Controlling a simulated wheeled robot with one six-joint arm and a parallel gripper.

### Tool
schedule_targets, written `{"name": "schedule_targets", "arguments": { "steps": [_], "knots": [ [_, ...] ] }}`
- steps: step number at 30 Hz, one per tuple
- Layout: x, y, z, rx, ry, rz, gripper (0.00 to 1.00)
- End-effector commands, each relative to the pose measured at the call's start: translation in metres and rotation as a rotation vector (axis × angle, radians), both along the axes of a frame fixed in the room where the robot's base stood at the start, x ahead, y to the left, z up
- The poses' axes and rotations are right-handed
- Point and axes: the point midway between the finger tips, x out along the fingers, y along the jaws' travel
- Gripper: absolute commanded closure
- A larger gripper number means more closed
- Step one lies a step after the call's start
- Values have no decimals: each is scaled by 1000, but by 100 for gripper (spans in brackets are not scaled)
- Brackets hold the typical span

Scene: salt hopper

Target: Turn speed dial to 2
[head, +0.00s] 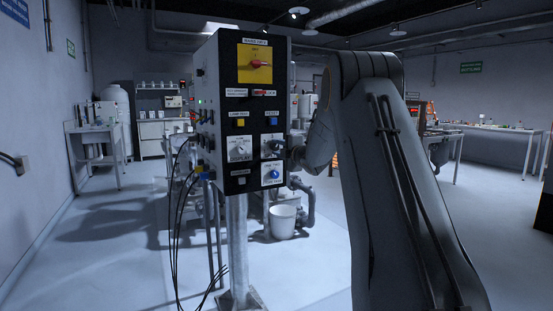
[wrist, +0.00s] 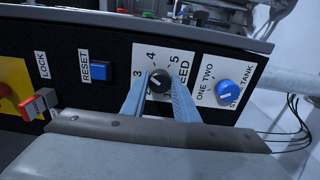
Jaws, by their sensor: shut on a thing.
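The dark round speed dial (wrist: 158,85) sits on a white plate (wrist: 206,73) on the black control panel (wrist: 120,60). The numbers 3, 4 and 5 show around it; the lower numbers are hidden. A pale mark on the dial points to the upper left in the wrist view, roughly between 3 and 4. My gripper (wrist: 161,77) is shut on the dial, with one blue-grey finger on each side. In the head view my gripper (head: 274,147) reaches the panel's front from the right and largely hides the dial.
A blue one/two selector knob (wrist: 228,93) is close to the right finger. A blue reset button (wrist: 98,71) and a red lock switch (wrist: 40,104) lie to the left. A yellow plate with a red main switch (head: 258,64) is higher up. Cables (head: 178,205) hang at the box's left.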

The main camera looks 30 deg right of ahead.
Motion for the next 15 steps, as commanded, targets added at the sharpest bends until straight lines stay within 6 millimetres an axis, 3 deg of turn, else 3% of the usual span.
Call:
{"name": "schedule_targets", "arguments": {
  "steps": [15],
  "knots": [
    [1, 1, -4, -490, -18, 0, 95]
  ]
}}
